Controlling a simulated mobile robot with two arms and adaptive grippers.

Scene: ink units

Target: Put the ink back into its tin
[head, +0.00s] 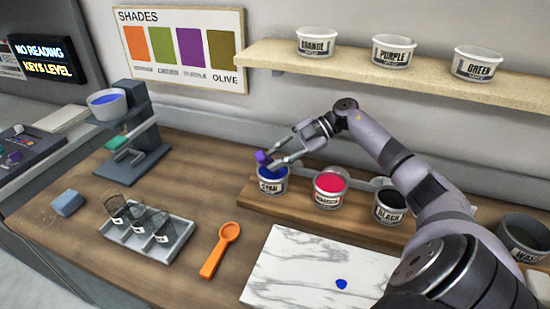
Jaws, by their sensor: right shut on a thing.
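A small blob of blue ink (341,284) lies on the white marble slab (285,262) at the front. The tin labelled CYAN (271,187) stands at the left end of a wooden board, open, with blue ink inside. My right gripper (271,159) is over this tin, shut on a small purple-blue piece (262,157). The piece is just above the tin's rim at its left; I cannot tell what it is or whether it touches the tin. My left gripper is not in view.
A red-ink tin (329,190) and the BLACK tin (388,208) stand on the same board (300,212). An orange spoon (219,250), a tray of dark cups (183,252) and a blue block (67,203) lie left. A waste tub (525,240) is at right.

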